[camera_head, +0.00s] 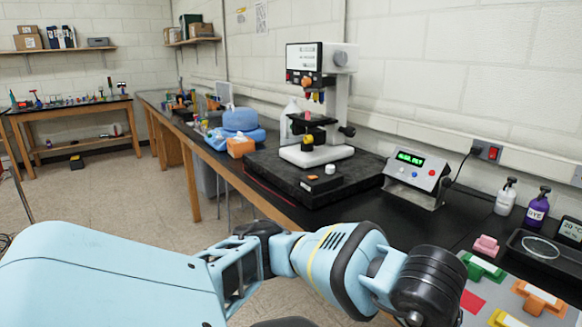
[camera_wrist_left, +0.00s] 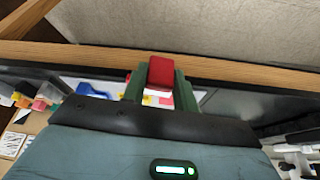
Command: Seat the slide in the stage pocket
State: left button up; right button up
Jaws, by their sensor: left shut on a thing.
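In the left wrist view my left gripper (camera_wrist_left: 155,84) is shut on a red block (camera_wrist_left: 161,71) with a pale lower edge, held between its dark green fingers. The block may be the slide or its handle; I cannot tell. In the head view my left arm crosses the bottom, and its gripper is not distinguishable there. The stage pocket is too small to make out. The held block is well away from the stage. My right gripper is not in view.
At the right a mat carries a bare red patch (camera_head: 471,301), plus green (camera_head: 482,268), orange (camera_head: 538,298) and pink (camera_head: 486,246) pieces. A control box (camera_head: 416,178), white bottle (camera_head: 506,197), purple bottle (camera_head: 537,208) and glass dish (camera_head: 541,247) stand nearby. The black slab (camera_head: 262,172) has bare room.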

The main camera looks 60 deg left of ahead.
aim_at(303, 118)
jog(key=u, duration=1.9)
